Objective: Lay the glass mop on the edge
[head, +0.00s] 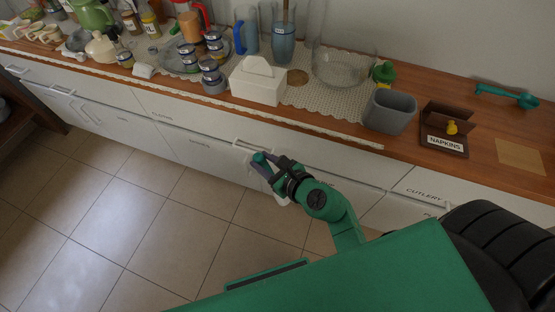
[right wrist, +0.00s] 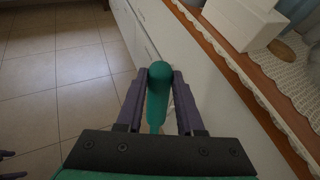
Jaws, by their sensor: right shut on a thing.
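The glass mop (right wrist: 157,92) shows in the right wrist view as a green handle with a rounded end, clamped between the two dark fingers. My right gripper (head: 266,168) is shut on it, in front of the white drawer fronts and below the countertop's front edge (head: 330,138). In the head view the handle's green end pokes out at the fingers, and a small white part shows below the gripper; I cannot tell whether it is the mop's head. My left gripper is not in the head view; dark finger-like shapes at the right wrist view's lower left may belong to it.
A tissue box (head: 258,82), a grey bin (head: 389,111), a glass bowl (head: 343,68) and a napkin holder (head: 446,130) stand on the counter (head: 430,90). A teal long object (head: 506,95) lies at the back right. Cans, jugs and jars crowd the left.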

